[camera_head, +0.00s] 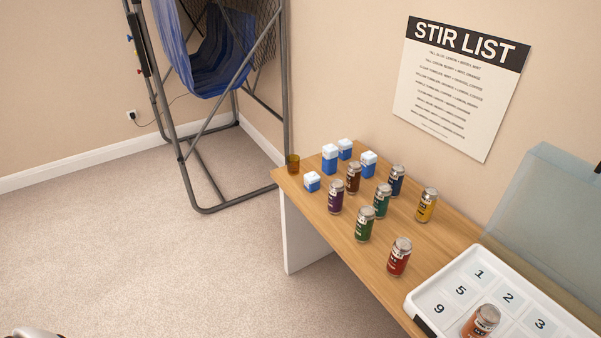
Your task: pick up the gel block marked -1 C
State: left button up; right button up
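Several blue blocks with white tops stand at the far end of the wooden counter. A short one (312,182) is nearest the left edge. A tall one (330,159) stands behind it. Another (345,149) is at the back by the wall, and another (368,164) is to the right, behind a brown can. No marking is readable on any of them, so I cannot tell which is marked -1 C. No gripper fingers show; only a small piece of my own body is at the bottom left edge.
Several cans, including a red one (399,257) and a yellow one (427,205), stand on the counter (320,222) near the blocks. An amber cup (293,163) is at its far left corner. A numbered white tray (417,300) holds a can.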

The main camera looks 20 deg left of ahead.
aim_at(312, 179)
jog(key=i+j, duration=0.1)
jog(key=j, duration=0.3)
jog(key=i+j, duration=0.15)
jog(key=j, duration=0.25)
jog(key=i+j, duration=0.1)
jog(key=j, duration=0.25)
jog(key=i+j, duration=0.15)
jog(key=j, duration=0.25)
jog(key=i+j, duration=0.1)
jog(key=j, duration=0.3)
jog(key=i+j, duration=0.15)
jog(key=j, duration=0.25)
jog(key=i+j, duration=0.1)
jog(key=j, duration=0.3)
jog(key=i+j, duration=0.15)
jog(key=j, duration=0.25)
jog(key=l+z, duration=0.05)
